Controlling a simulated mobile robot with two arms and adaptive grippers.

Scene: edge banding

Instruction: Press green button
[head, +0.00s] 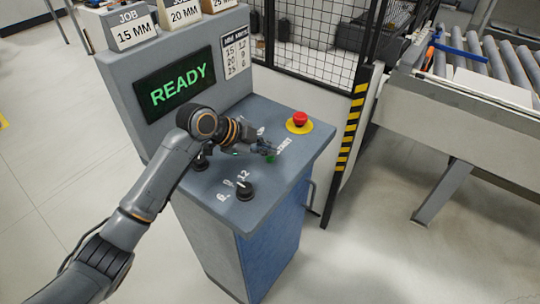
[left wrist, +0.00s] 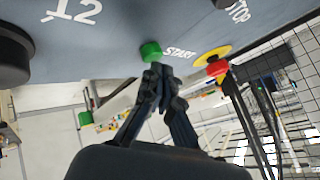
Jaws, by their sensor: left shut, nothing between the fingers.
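The green button (left wrist: 151,51) shows in the left wrist view on the grey panel, beside the word START. In the head view a small part of the green button (head: 270,158) shows just below my left gripper's fingertips. My left gripper (head: 268,148) is shut and empty, reaching over the console panel from the left. In the left wrist view its fingertips (left wrist: 158,72) are right by the button's lower edge; I cannot tell whether they touch it. My right gripper is not in view.
The console (head: 285,165) has a red stop button (head: 300,118) on a yellow base to the right of the gripper. A black knob (head: 245,190) sits nearer the front. A screen (head: 175,83) reads READY. A mesh fence (head: 320,40) stands behind, and a roller conveyor (head: 480,60) is at right.

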